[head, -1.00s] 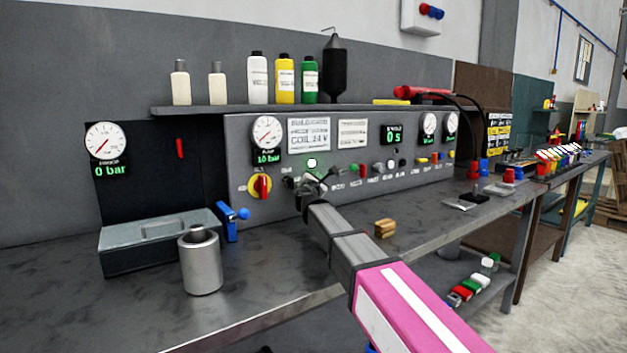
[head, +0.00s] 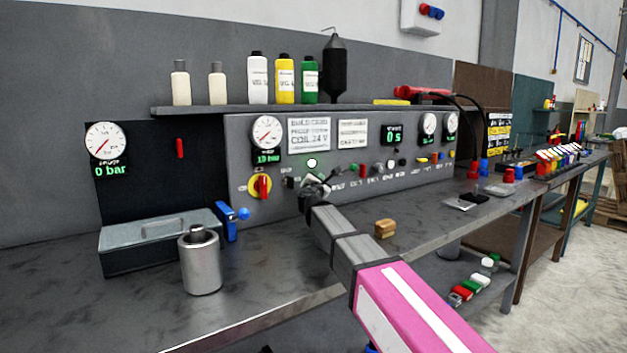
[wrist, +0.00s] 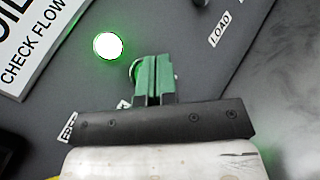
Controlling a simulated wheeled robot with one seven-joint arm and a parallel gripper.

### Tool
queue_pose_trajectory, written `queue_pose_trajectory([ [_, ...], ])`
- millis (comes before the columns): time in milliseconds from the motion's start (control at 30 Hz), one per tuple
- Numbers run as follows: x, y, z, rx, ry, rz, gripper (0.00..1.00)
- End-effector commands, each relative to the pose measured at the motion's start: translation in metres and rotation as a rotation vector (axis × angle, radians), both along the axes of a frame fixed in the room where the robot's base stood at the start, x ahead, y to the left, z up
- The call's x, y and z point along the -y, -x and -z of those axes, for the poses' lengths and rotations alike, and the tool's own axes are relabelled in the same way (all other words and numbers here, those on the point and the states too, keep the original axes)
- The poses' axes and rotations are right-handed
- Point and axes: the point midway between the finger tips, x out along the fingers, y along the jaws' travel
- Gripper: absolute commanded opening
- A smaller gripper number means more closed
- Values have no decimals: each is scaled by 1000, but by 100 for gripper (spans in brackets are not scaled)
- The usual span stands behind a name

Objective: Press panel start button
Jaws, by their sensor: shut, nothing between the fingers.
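The grey control panel (head: 340,160) stands at the back of the bench. A round lamp (head: 312,163) glows whitish green on it; the lamp (wrist: 109,46) is large in the wrist view. A round green rim, apparently the start button (wrist: 135,68), shows just behind my fingers, mostly hidden. My gripper (head: 316,182) is in front of the panel below the lamp. In the wrist view my gripper (wrist: 153,62) is shut and empty, its green-looking fingers together with the tips at or very near the button. I cannot tell whether they touch.
A yellow and red rotary switch (head: 260,187) is left of my gripper. A metal cylinder (head: 201,265) and a grey box (head: 160,240) stand on the bench at left. A wooden block (head: 385,228) lies right of my arm. A shelf (head: 230,109) with bottles runs above the panel.

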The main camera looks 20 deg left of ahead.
Motion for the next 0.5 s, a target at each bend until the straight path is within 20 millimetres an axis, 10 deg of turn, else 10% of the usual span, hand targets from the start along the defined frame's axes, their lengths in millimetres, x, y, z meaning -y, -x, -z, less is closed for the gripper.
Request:
queue_pose_trajectory([
  [500, 23, 21, 0, 0, 0, 0, 0],
])
